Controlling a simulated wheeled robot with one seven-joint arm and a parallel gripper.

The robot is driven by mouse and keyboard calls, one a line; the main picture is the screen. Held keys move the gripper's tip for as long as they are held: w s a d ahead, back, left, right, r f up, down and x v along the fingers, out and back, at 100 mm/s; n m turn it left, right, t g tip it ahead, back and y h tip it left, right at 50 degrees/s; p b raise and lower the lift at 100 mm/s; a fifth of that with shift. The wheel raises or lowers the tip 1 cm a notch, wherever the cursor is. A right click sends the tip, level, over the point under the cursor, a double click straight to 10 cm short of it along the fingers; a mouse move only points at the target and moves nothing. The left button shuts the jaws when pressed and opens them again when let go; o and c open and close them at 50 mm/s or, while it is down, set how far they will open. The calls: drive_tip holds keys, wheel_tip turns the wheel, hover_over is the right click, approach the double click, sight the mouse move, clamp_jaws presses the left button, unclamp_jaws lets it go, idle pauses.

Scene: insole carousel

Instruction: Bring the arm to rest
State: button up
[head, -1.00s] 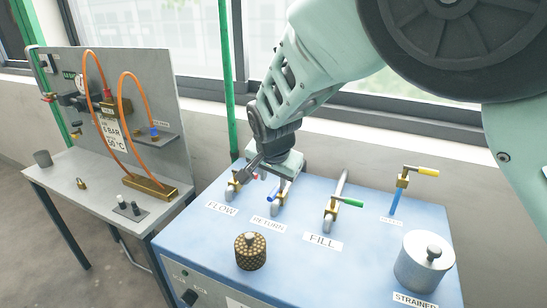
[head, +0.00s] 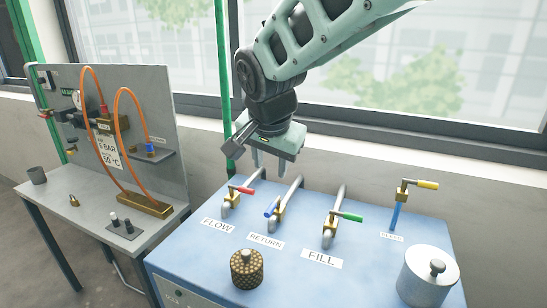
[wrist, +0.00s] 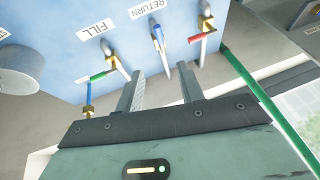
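My gripper (head: 270,166) hangs above the back of the blue bench, over the pipes behind FLOW and RETURN. Its two fingers are apart with nothing between them, as the wrist view (wrist: 150,76) also shows. In front of it are the FLOW valve with a red lever (head: 243,190), the RETURN valve with a blue lever (head: 271,207) and the FILL valve with a green lever (head: 348,216). A valve with a yellow lever (head: 428,184) stands on a blue stem at the right. The gripper appears clear of all levers.
The blue bench (head: 310,280) also carries a brass knurled cap (head: 247,269) and a steel strainer pot (head: 427,277). A green upright pipe (head: 222,70) stands just left of my gripper. A grey table (head: 60,195) with a hose panel is at the left. Windows are behind.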

drive_tip(key=s+d+f+n+g, duration=0.2)
drive_tip(key=s+d+f+n, duration=0.2)
drive_tip(key=s, duration=0.9)
drive_tip(key=s+d+f+n+g, duration=0.3)
drive_tip(key=s+d+n, duration=0.5)
drive_tip(key=s+d, duration=0.3)
drive_tip(key=s+f, duration=0.1)
drive_tip(key=s, duration=0.2)
drive_tip(key=shift+s+d+f+n, duration=0.2)
drive_tip(key=shift+s+d+n, duration=0.1)
drive_tip(key=shift+n, duration=0.1)
